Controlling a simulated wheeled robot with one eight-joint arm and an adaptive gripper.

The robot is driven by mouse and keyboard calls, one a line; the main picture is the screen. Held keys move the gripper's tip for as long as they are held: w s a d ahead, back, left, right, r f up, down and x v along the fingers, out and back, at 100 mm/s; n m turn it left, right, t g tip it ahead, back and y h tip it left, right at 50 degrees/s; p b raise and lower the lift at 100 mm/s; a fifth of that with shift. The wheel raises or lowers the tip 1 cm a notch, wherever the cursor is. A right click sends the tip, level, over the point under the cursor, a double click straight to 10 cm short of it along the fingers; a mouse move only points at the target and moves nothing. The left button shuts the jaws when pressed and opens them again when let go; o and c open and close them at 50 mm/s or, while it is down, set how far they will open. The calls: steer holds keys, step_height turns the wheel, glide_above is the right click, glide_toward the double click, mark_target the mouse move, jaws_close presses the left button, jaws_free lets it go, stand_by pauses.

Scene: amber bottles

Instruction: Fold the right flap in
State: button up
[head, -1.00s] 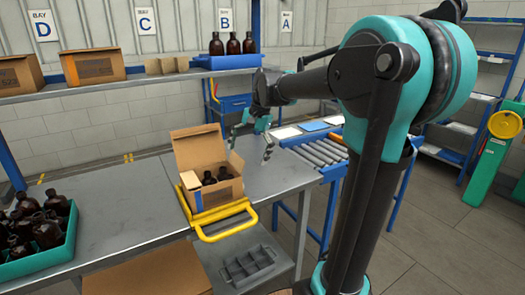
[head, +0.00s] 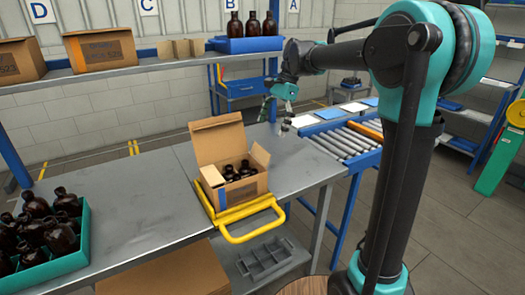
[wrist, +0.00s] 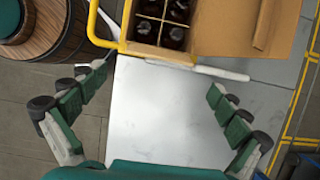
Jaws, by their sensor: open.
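An open cardboard box (head: 240,188) with several dark amber bottles (head: 241,170) inside stands on the grey table in the head view. Its tall back flap (head: 219,139) is upright. Its right flap (head: 260,155) stands up and is not folded over the bottles. A pale flap (head: 212,175) shows at the left. My gripper (head: 283,107) is open and empty, right of and behind the box, apart from it. In the wrist view, the spread fingers of my gripper (wrist: 155,100) are over bare table. The box (wrist: 190,43) is at the top, bottles in divided cells.
A yellow tubular frame (head: 250,216) borders the box's front. A teal crate of bottles (head: 68,262) is at the left. A roller conveyor (head: 345,143) lies beyond the table's right edge. A grey divided tray (head: 272,258) sits lower in front. Table (head: 110,195) left of the box is clear.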

mark_target(262, 149)
steer(key=x, duration=0.9)
steer(key=c, duration=0.8)
steer(key=shift+r, duration=0.1)
